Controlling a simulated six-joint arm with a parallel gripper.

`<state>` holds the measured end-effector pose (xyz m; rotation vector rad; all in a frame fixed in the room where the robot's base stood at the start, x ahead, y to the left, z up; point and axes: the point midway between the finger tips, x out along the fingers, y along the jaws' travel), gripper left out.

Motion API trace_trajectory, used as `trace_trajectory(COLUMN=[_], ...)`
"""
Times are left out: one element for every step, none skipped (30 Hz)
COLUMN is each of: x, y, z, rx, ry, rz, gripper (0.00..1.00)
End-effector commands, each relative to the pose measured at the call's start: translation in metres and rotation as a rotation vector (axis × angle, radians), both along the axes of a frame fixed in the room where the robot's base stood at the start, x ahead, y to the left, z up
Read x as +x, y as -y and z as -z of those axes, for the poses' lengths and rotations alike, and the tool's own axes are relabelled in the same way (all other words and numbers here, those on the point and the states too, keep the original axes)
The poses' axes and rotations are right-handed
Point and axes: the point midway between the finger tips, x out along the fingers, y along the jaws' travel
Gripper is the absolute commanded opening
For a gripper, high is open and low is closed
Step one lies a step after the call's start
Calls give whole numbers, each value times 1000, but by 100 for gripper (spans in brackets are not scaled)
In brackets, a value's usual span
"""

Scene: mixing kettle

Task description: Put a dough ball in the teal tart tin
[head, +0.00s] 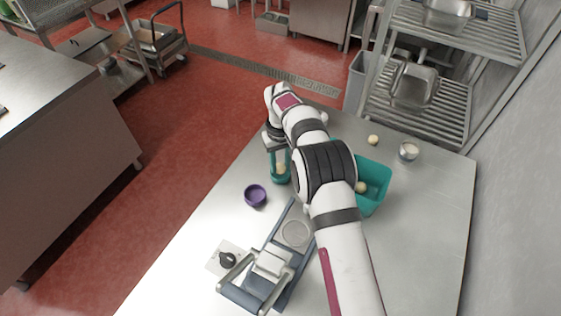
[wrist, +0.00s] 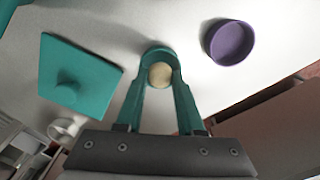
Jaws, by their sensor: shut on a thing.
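My gripper (wrist: 159,80) has teal fingers and is shut on a cream dough ball (wrist: 159,75). In the head view the gripper (head: 280,168) reaches down at the table's left side, with the ball between its fingers. A round teal rim (wrist: 158,49), which looks like the teal tart tin, shows just behind the ball and fingertips. Tin and fingers share a colour, so I cannot tell whether the ball touches the tin. Another dough ball (head: 361,187) lies in a teal bin (head: 378,172). One more dough ball (head: 373,140) sits on the table behind it.
A purple tin (head: 255,195) stands close to the gripper, also in the wrist view (wrist: 230,42). A press with a handle (head: 268,264) is at the front. A small cup (head: 409,151) stands at the right. A teal square piece with a knob (wrist: 100,70) shows in the wrist view.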

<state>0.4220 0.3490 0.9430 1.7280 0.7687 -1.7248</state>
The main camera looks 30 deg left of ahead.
Motion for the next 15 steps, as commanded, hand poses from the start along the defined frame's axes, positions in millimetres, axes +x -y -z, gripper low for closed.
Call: trace_trajectory(x=[0, 0, 0, 0, 0, 0, 0, 0, 0, 0, 0, 0, 0, 0, 0], y=[0, 0, 0, 0, 0, 0, 0, 0, 0, 0, 0, 0, 0, 0, 0], z=[0, 0, 0, 0, 0, 0, 0, 0, 0, 0, 0, 0, 0, 0, 0], rx=[0, 0, 0, 0, 0, 0, 0, 0, 0, 0, 0, 0, 0, 0, 0], ry=[0, 0, 0, 0, 0, 0, 0, 0, 0, 0, 0, 0, 0, 0, 0], rz=[0, 0, 0, 0, 0, 0, 0, 0, 0, 0, 0, 0, 0, 0, 0], gripper=[0, 0, 0, 0, 0, 0, 42, 48, 55, 60, 66, 72, 72, 72, 72])
